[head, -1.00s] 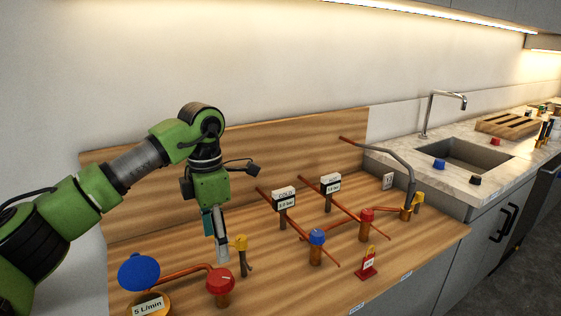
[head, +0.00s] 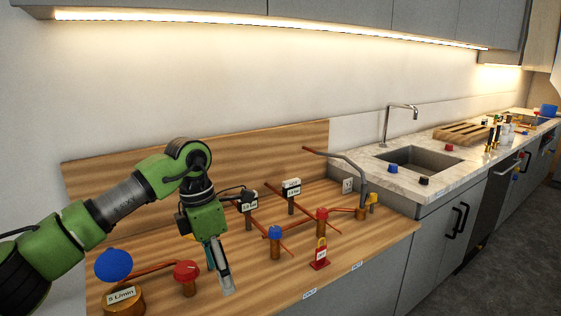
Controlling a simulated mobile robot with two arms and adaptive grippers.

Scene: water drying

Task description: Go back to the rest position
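My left arm comes in from the left over the wooden bench (head: 335,255). Its gripper (head: 226,281) points down near the bench's front edge, right of the red-capped valve (head: 187,272). I see its fingers from the side, with nothing visible in them, and cannot tell whether they are open or shut. The yellow fitting behind it is mostly hidden by the arm. My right gripper is out of view.
Copper pipes carry a blue valve (head: 275,234), a red valve (head: 321,216) and two gauges. A red tag stand (head: 319,258) stands near the front edge. A blue disc (head: 113,264) tops the flow meter at left. The sink (head: 418,160) and marble counter lie right.

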